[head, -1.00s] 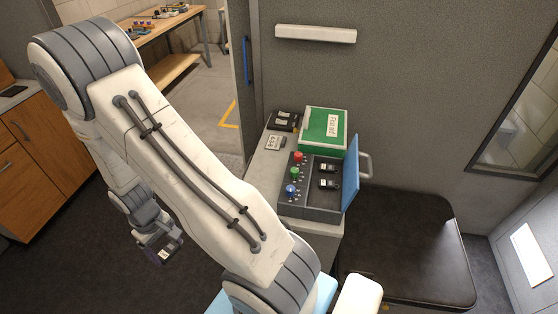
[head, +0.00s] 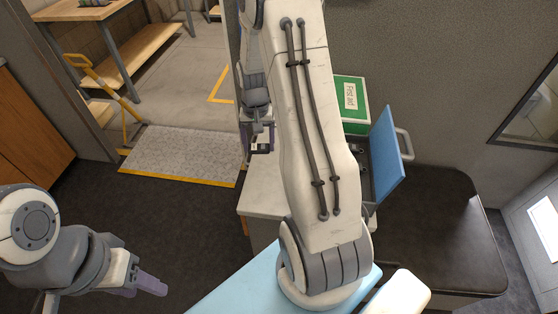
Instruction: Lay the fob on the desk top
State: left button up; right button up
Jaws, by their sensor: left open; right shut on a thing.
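My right gripper (head: 260,140) is shut on the fob (head: 260,147), a small dark piece with a pale label. It holds it near the far left edge of the desk top (head: 257,200), a pale surface mostly hidden behind my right arm. I cannot tell how high the fob is above the desk top. My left gripper (head: 150,285) is open and empty at the lower left, over the dark floor and well away from the desk.
A green first aid box (head: 350,98) stands at the back of the desk. A grey box with a raised blue lid (head: 390,155) is partly hidden by my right arm. A black padded seat (head: 440,235) is to the right. A grey mat (head: 185,155) lies on the floor at left.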

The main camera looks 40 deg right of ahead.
jog(key=d+m+b, duration=0.1)
jog(key=d+m, duration=0.1)
jog(key=d, duration=0.2)
send_over(273, 167)
notch_tip(273, 167, down, 6)
jog(key=shift+s+r+p, duration=0.1)
jog(key=shift+r+p, duration=0.1)
jog(key=shift+p, duration=0.1)
notch_tip(273, 167, down, 4)
jog(key=shift+r, duration=0.1)
pick_arm(q)
jog(key=shift+f, duration=0.65)
pick_arm(e)
jog(key=shift+f, duration=0.4)
